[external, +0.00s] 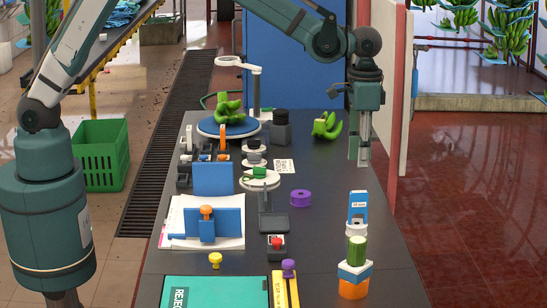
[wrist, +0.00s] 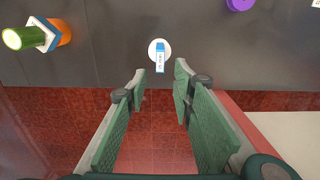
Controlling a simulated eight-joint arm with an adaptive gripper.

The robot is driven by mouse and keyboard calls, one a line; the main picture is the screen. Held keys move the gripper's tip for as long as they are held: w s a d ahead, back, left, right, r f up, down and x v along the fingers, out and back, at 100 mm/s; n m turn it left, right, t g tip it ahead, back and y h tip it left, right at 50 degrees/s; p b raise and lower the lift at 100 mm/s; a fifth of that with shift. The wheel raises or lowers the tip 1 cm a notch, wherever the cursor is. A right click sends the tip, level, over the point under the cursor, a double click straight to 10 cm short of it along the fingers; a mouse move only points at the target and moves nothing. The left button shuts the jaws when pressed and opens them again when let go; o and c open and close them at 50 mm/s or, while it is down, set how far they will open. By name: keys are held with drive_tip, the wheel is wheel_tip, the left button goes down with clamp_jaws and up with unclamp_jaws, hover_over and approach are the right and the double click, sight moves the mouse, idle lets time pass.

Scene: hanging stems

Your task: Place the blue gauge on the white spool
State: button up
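The blue gauge (external: 358,207), a small block with a white label, stands upright and appears to rest on top of the white spool (external: 356,229) at the right of the table. In the wrist view the blue gauge (wrist: 160,60) overlaps the round white top of the spool (wrist: 152,47). My gripper (external: 363,158) is raised above the table's right edge, behind and well above the gauge, not touching it. In the wrist view my gripper (wrist: 152,78) has its fingers wide apart with nothing between them.
An orange cylinder (external: 353,289) with a blue-and-white block and a green cylinder (external: 357,250) on it stands in front of the spool. A purple ring (external: 301,198) lies to the left. Several items crowd the table's left side. Bare table surrounds the purple ring.

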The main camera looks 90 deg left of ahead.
drive_tip(key=shift+r, duration=0.1)
drive_tip(key=s+a+r+t, duration=0.2)
drive_tip(key=s+r, duration=0.7)
drive_tip(key=s, duration=0.2)
drive_tip(key=s+a+r+t, duration=0.1)
drive_tip(key=s+a+r, duration=0.1)
drive_tip(key=s+r, duration=0.8)
drive_tip(key=s+a+f+t, duration=0.1)
drive_tip(key=s+t, duration=0.1)
drive_tip(key=s, duration=1.1)
drive_tip(key=s+a+f+t, duration=0.1)
drive_tip(key=s+a+t, duration=0.1)
drive_tip(key=s, duration=1.2)
drive_tip(key=shift+f, duration=0.4)
drive_tip(key=shift+s, duration=0.1)
